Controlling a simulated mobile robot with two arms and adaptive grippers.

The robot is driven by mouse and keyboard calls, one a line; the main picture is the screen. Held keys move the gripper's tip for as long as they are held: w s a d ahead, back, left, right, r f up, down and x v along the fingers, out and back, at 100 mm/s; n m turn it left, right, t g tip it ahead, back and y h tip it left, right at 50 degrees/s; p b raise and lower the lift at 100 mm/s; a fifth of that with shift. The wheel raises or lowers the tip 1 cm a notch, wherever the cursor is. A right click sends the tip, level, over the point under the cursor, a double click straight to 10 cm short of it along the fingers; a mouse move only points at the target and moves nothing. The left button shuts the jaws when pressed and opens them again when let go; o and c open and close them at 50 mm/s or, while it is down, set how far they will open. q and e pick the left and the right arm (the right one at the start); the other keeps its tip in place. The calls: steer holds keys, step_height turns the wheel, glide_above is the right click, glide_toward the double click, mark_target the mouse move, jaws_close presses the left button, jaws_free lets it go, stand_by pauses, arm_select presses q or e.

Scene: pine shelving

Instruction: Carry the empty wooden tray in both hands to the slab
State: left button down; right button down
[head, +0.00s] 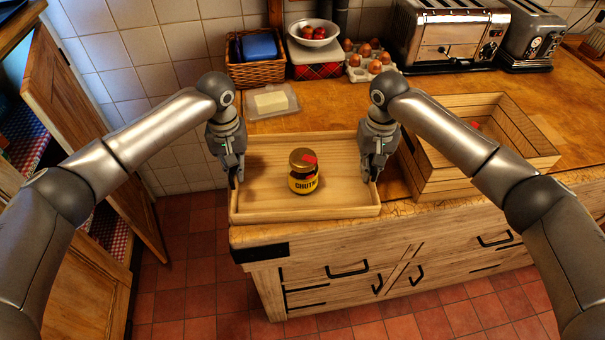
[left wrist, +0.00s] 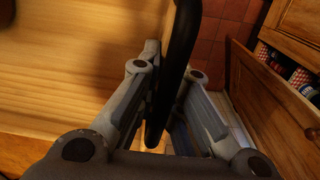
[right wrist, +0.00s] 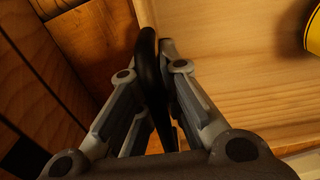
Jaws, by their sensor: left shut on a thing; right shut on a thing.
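The pale wooden tray (head: 262,203) is at the left end of the worktop (head: 330,97), its front side along the front edge. It is not empty: a dark jar (head: 303,172) with a yellow label and a gold and red lid stands in it. My left gripper (head: 237,180) is shut on the tray's left black handle (left wrist: 181,50). My right gripper (head: 373,178) is shut on the right black handle (right wrist: 148,65). I cannot tell whether the tray rests on the worktop or hangs just above. No separate slab is clearly distinguishable from the worktop.
A slatted wooden crate (head: 440,185) stands close right of the tray. Behind are a butter dish (head: 271,101), a wicker basket (head: 250,73), a bowl on a scale (head: 314,40), eggs (head: 374,66) and a toaster (head: 445,38). An open cupboard door (head: 75,85) is at left.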

arm_select(q)
steer(key=shift+r, duration=0.15)
arm_select(e)
steer(key=shift+r, duration=0.15)
